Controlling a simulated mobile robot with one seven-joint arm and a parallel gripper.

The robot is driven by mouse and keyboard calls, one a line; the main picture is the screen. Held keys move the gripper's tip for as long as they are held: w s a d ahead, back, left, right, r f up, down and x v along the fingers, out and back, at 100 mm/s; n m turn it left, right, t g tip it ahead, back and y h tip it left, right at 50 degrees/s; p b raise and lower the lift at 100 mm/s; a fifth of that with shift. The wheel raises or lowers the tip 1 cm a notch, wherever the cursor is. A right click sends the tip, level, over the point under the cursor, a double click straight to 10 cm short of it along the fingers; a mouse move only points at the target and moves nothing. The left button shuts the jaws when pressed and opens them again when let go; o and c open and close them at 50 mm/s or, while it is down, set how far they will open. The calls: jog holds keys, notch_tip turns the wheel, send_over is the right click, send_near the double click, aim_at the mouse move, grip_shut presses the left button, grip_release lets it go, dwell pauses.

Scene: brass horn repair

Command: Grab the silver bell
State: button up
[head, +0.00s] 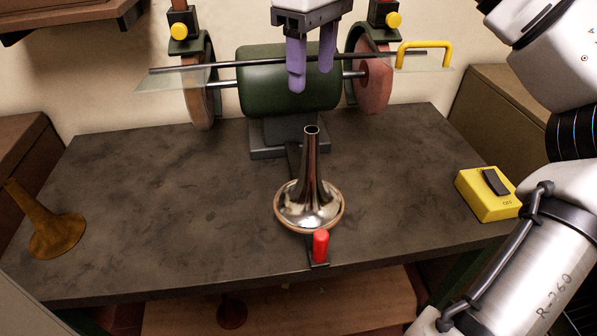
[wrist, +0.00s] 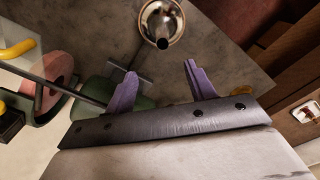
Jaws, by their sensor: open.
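The silver bell (head: 309,196) stands upright on the dark bench, wide flare down and narrow tube up, on a light brown ring-shaped base. In the wrist view the silver bell (wrist: 161,22) appears at the top, beyond the fingertips and apart from them. My gripper (head: 311,75) has purple fingers pointing down, spread apart with nothing between them. In the head view it hangs above and behind the bell, in front of the green grinder. In the wrist view my gripper (wrist: 160,68) also shows open and empty.
A bench grinder (head: 288,80) with two wheels and a long rod stands behind the bell. A red-handled clamp (head: 320,245) is just in front of the bell. A brass bell (head: 57,230) stands at left, a yellow switch box (head: 488,195) at right. Bench (head: 165,190) between is clear.

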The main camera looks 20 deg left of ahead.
aim_at(312, 129)
jog(key=f, duration=0.7)
jog(key=shift+d+f+b, duration=0.1)
jog(key=shift+d+b, duration=0.2)
jog(key=shift+d, duration=0.05)
jog(key=shift+s+a+f+p, duration=0.1)
jog(key=shift+f+p, duration=0.1)
jog(key=shift+f, duration=0.85)
jog(key=shift+s+d+f+p, duration=0.1)
jog(key=shift+f+p, duration=0.1)
jog(key=shift+f, duration=0.85)
jog(key=shift+s+a+f+p, duration=0.1)
jog(key=shift+f+p, duration=0.1)
jog(key=shift+f, duration=0.85)
grip_shut()
